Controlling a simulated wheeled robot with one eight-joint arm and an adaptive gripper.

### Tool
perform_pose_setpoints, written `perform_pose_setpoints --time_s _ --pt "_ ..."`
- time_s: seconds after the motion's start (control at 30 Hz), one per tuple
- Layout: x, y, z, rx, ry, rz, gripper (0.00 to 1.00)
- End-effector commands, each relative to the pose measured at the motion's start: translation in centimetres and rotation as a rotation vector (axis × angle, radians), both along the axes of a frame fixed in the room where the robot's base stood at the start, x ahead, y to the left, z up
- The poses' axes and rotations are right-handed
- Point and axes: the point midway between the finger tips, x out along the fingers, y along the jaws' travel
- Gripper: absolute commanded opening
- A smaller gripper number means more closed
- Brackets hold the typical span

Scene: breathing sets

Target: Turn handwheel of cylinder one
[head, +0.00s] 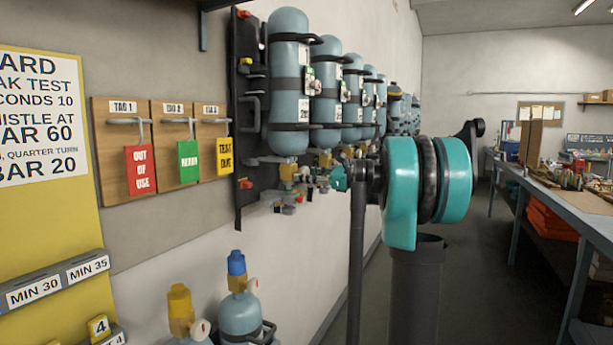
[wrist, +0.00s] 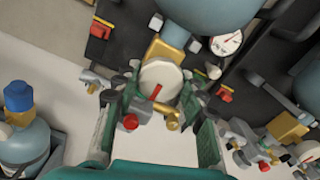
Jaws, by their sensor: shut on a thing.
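The nearest blue-grey cylinder (head: 289,75) hangs on the dark wall rack; its lower end (wrist: 192,14) shows at the top of the wrist view. I take it to be cylinder one, though no number is readable. Below its brass valve (wrist: 162,47) is a pale round handwheel (wrist: 158,76) with a red mark on its face. My gripper (wrist: 160,84) has its green fingers on both sides of this wheel and is shut on it. In the head view my gripper (head: 338,178) is small and partly hidden by my teal wrist.
More cylinders (head: 327,80) hang along the rack with gauges and valves. Tag boards (head: 122,180) hang left of it. Two cylinders (head: 238,310) stand below, one with a blue cap. A workbench (head: 590,215) runs along the right; floor between is clear.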

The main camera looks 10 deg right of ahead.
Motion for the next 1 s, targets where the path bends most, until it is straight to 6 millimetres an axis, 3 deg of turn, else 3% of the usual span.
perform_pose_setpoints --time_s 0.13,0.17,0.3,0.67,1.0 --pt "0.0 0.0 0.0 0.000 0.000 0.000 0.12" --pt "0.0 0.0 0.0 0.000 0.000 0.000 0.44" --pt "0.0 0.0 0.0 0.001 0.001 0.000 0.62" --pt "-0.2 -0.3 0.0 0.001 0.001 -0.001 0.62" --pt "-3.4 -4.9 0.0 0.001 0.002 -0.004 0.62"
